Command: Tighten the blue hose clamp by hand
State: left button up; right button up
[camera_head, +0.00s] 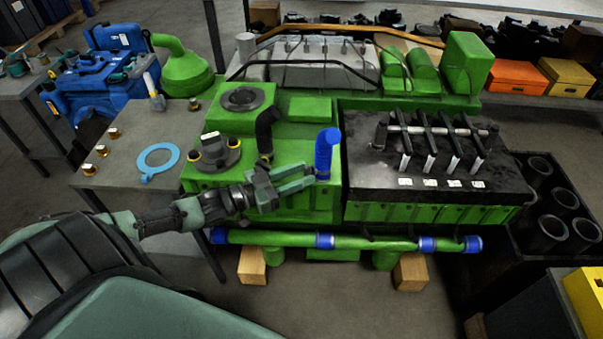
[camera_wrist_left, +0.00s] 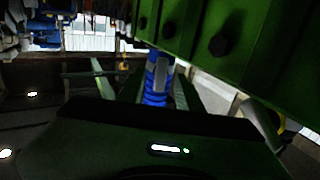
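A blue hose (camera_head: 327,150) stands upright with a bent top at the front of the green engine. A blue band at its lower end (camera_head: 323,175) looks like a clamp, but its screw is too small to tell. My left gripper (camera_head: 309,176) is just left of this lower end, fingers pointing at it. In the left wrist view the blue hose (camera_wrist_left: 157,78) with a paler grey patch shows between the two spread fingers (camera_wrist_left: 147,85); I cannot tell contact. More blue clamp-like bands sit on the green pipe (camera_head: 375,241) below. My right gripper is not in view.
The black head with rocker arms (camera_head: 430,140) lies right of the hose. A black bent hose (camera_head: 267,130) stands close behind the gripper. A side table (camera_head: 125,180) with a light-blue ring (camera_head: 158,160) is at the left. Black cylinders (camera_head: 555,215) stand at the right.

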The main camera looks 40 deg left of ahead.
pick_arm(q)
jog(key=v, duration=0.7)
dwell(0.5)
